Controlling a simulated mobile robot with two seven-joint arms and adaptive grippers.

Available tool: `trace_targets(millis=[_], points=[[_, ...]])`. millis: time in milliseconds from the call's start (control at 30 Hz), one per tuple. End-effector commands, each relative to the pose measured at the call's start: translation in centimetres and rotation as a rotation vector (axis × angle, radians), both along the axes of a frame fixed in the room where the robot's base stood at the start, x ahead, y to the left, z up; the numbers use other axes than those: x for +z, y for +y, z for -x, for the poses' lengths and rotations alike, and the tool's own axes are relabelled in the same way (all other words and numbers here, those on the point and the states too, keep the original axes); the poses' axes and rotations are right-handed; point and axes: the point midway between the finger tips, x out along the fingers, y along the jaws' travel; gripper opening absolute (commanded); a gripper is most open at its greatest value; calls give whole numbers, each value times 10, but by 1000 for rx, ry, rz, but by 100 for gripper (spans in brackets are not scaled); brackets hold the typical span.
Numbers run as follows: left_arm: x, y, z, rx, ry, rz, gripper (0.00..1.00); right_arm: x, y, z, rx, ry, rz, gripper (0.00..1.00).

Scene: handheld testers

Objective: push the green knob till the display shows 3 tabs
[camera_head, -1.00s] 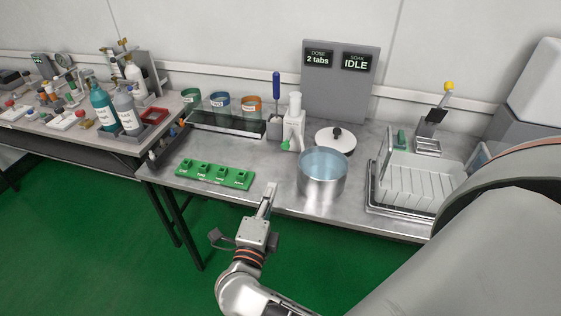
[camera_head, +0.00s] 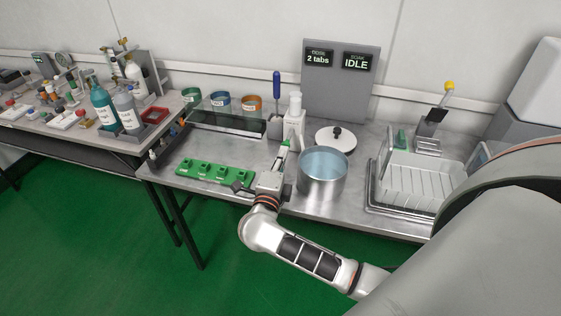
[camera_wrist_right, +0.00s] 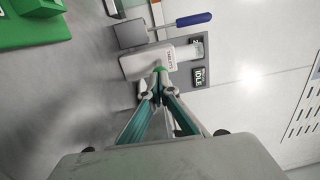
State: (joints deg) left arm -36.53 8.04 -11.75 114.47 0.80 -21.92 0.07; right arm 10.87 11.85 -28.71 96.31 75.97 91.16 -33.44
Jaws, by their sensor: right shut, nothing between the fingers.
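A white tablet dispenser (camera_head: 294,122) stands on the steel bench, left of the metal pot. Its green knob (camera_wrist_right: 160,69) shows at the fingertips in the right wrist view; in the head view my gripper mostly hides it. My right gripper (camera_head: 282,160) is shut and empty, with its tips at the knob's front; I cannot tell if they touch it. The gripper also shows in the right wrist view (camera_wrist_right: 157,84). The dose display (camera_head: 318,58) on the grey panel reads "2 tabs". My left gripper is not in view.
The pot (camera_head: 322,178) of bluish liquid stands close right of my gripper. A green block with several slots (camera_head: 205,172) lies to the left. A blue-handled tool (camera_head: 276,90) stands behind left. A white rack (camera_head: 410,185) is at the right.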

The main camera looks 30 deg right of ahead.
Motion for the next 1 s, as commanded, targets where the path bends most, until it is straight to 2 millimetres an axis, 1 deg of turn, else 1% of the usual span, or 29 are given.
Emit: trace_targets(millis=[367, 467, 600, 700, 800, 1000], points=[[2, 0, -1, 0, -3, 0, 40, 0, -3, -2, -1, 1, 1, 0], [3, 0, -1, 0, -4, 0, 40, 1, -14, -11, -2, -1, 3, 0], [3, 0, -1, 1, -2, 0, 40, 1, -35, -29, -3, 0, 3, 0], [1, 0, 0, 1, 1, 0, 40, 1, -45, -38, -1, -1, 2, 0], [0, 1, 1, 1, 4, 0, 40, 0, -48, -41, 0, 1, 1, 0], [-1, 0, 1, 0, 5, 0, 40, 0, -48, -41, 0, 0, 0, 0]])
